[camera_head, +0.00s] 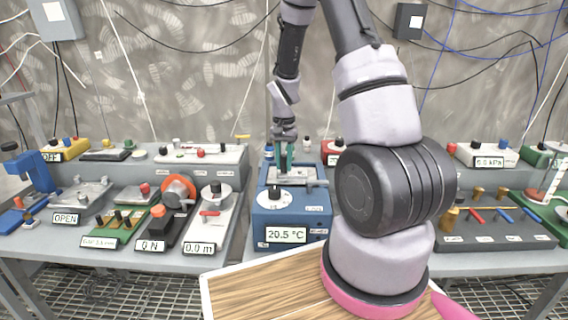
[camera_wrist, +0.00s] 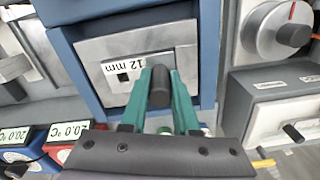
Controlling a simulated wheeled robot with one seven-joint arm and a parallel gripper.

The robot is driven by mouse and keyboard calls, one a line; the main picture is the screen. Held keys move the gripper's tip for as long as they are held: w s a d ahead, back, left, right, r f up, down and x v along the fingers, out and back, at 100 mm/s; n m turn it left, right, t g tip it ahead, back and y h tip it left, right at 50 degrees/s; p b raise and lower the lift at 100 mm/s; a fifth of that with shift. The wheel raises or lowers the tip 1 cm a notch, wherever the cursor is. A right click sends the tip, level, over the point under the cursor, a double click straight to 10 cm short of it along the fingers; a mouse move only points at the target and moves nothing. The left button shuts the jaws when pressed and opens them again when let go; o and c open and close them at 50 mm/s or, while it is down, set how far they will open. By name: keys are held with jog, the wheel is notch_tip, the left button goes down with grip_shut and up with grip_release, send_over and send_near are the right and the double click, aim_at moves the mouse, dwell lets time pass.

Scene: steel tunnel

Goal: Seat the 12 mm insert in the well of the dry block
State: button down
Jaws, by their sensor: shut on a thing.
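The dry block (camera_head: 290,222) is a blue box with a white dial and a 20.5 °C display, at the middle of the bench. Its pale metal top also shows in the wrist view (camera_wrist: 98,50), with a 12 mm label on it. My gripper (camera_head: 283,168) is over this top, pointing down. In the wrist view, my gripper's green fingers (camera_wrist: 161,86) are shut on a dark rounded piece, seemingly the 12 mm insert (camera_wrist: 160,92). The well's opening and the insert's lower end are hidden, so I cannot tell how deep it sits.
Instruments crowd both sides: a grey one with a dial (camera_head: 215,192) at the left, and a dark valve panel (camera_head: 490,232) at the right. Small 20.0 °C units (camera_wrist: 68,140) stand behind the dry block. A wooden board (camera_head: 265,290) is in front.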

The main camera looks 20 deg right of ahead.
jog(key=shift+f, duration=0.15)
jog(key=c, duration=0.7)
grip_release()
jog(key=shift+o, duration=0.2)
notch_tip(320, 180, up, 13)
jog(key=shift+a+f, duration=0.1)
jog(key=shift+f, duration=0.05)
jog(key=s+a+r+n+t+y, duration=0.1)
jog(key=s+r+t, duration=0.1)
jog(key=s+r, duration=0.4)
jog(key=s+a+r+n+t, duration=0.15)
jog(key=s+r, duration=0.25)
jog(key=r, duration=0.5)
jog(key=s+a+r+t, duration=0.1)
jog(key=s+r+t, duration=0.1)
jog(key=s, duration=0.4)
jog(key=s+a+r+t+y, duration=0.1)
jog(key=s+a+r, duration=0.1)
jog(key=s+r, duration=0.2)
jog(key=s+n, duration=0.1)
jog(key=s, duration=0.1)
jog(key=shift+s+t, duration=0.35)
jog(key=shift+s, duration=0.05)
